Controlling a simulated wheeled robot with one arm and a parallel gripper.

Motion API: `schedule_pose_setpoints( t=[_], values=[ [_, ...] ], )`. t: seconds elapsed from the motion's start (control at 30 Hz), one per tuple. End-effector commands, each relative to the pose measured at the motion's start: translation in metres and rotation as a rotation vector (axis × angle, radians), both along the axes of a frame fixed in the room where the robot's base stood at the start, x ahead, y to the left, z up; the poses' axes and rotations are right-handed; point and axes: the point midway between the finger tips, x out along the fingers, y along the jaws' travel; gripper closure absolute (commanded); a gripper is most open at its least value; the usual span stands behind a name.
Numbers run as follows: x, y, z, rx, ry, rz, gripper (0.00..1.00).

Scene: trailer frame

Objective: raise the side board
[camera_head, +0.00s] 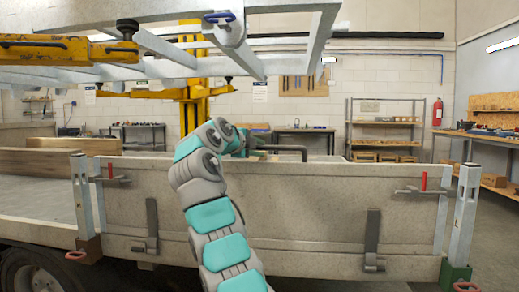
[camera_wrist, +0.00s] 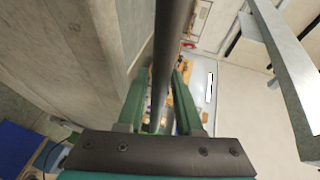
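The side board (camera_head: 300,205) is a broad grey panel standing about upright between a left post (camera_head: 82,195) and a right post (camera_head: 464,215) in the head view. Red-handled latches (camera_head: 110,171) (camera_head: 424,183) sit near its upper corners. A dark bent bar (camera_head: 290,148) shows at its top edge. My gripper (camera_head: 250,143) is at the board's top middle, partly hidden by my arm. In the wrist view, the green fingers of my gripper (camera_wrist: 160,88) stand apart on either side of a dark bar (camera_wrist: 168,50). A gap shows at the right finger; left contact is unclear.
A metal frame (camera_head: 165,65) hangs overhead, close above my arm, with a yellow lifting rig (camera_head: 192,105) behind. The trailer wheel (camera_head: 38,272) is at lower left. Shelves (camera_head: 385,125) and a workbench (camera_head: 490,140) stand farther back. The floor at lower right is clear.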

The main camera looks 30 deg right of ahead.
Motion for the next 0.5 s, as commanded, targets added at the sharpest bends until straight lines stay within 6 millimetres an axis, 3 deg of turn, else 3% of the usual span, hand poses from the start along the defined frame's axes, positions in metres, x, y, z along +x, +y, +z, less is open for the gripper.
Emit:
schedule_pose_setpoints(
  t=[0.27,0.5],
  values=[
    [-0.011,0.018,0.005,-0.002,-0.004,0.002,0.66],
    [-0.032,0.05,0.013,-0.001,-0.001,0.0,0.66]
  ],
)
